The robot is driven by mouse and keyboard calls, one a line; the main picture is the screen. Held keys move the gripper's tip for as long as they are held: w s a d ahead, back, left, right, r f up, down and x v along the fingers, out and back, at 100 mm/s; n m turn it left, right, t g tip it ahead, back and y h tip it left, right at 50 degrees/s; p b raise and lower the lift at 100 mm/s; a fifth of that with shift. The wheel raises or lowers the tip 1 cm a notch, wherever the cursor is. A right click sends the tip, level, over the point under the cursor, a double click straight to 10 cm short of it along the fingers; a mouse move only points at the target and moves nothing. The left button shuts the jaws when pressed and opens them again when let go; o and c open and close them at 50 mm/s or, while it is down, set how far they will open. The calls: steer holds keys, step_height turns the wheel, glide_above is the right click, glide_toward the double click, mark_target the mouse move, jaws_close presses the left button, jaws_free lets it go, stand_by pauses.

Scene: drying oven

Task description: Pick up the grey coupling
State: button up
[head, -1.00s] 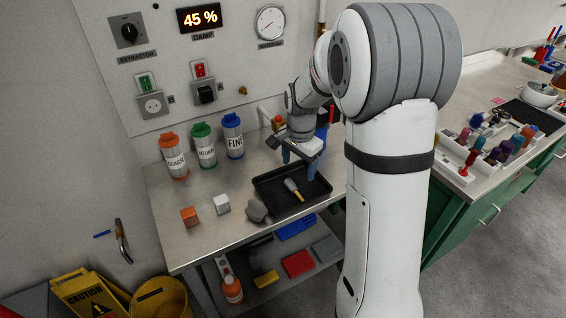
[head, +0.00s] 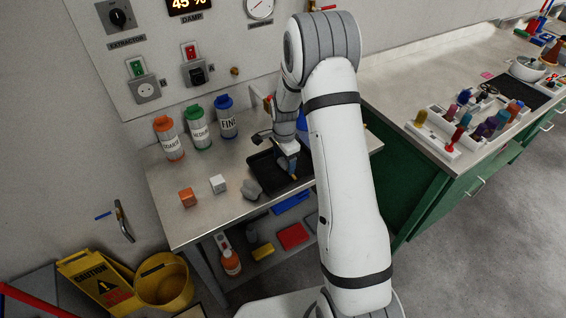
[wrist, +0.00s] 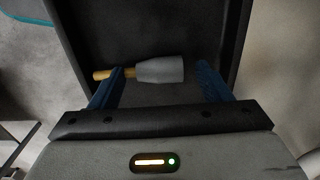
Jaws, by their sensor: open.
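A grey tapered piece with a brass-coloured stem (wrist: 160,70), apparently the grey coupling, lies on its side in a black tray (head: 265,178). In the wrist view its stem points left and its wider grey end points right. My gripper (wrist: 157,85) is open, with blue fingers to the left and right of the piece. The grey end is apart from the right finger; whether the stem touches the left finger I cannot tell. In the head view my gripper (head: 290,165) is down over the tray and mostly hides the piece.
A grey lump (head: 252,190), a white cube (head: 218,184) and an orange cube (head: 187,197) sit left of the tray. Labelled bottles (head: 198,128) stand along the wall. The steel bench's front left (head: 190,228) is clear.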

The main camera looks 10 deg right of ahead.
steer(key=shift+f, duration=0.25)
steer(key=shift+c, duration=0.4)
steer(key=c, duration=1)
